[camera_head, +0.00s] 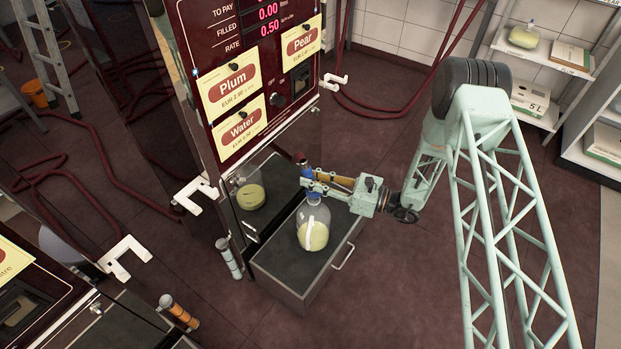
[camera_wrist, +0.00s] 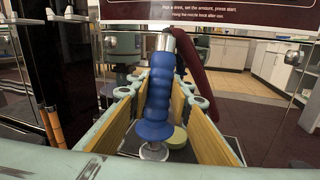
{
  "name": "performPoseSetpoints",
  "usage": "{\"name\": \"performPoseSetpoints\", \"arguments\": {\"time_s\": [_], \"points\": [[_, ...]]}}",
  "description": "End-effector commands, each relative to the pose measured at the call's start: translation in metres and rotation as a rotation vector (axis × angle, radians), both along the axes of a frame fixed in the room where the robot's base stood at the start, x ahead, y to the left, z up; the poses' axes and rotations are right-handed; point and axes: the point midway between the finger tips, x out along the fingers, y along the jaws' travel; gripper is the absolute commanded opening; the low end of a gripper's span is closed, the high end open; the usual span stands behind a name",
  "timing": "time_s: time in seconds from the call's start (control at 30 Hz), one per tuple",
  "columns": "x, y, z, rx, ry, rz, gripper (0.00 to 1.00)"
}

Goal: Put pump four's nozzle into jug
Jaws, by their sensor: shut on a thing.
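The blue nozzle (camera_head: 308,173) is upright in my gripper (camera_head: 318,183), directly over the jug. In the wrist view the ribbed blue nozzle (camera_wrist: 158,100) sits between the two yellow-padded fingers, with a dark red hose (camera_wrist: 205,85) curving off its metal upper end. The nozzle's lower end is at the jug's neck. I cannot tell whether its tip is inside the mouth. A pale green patch shows below the nozzle in the wrist view.
The dark red pump panel (camera_head: 240,140) with Plum, Pear and Water cards stands behind. White hooks (camera_head: 200,193) stick out from it. A grey nozzle (camera_head: 230,258) and an orange nozzle (camera_head: 178,312) hang at left. Shelves stand at right. Floor right of the drawer is clear.

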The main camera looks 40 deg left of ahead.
Motion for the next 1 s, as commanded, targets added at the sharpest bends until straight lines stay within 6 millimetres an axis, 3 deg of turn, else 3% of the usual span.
{"name": "performPoseSetpoints", "arguments": {"time_s": [0.97,1.0], "points": [[0.000,0.000,-0.024,0.001,0.000,0.000,0.07],[0.000,0.000,-0.024,0.001,0.000,0.000,0.21]]}}
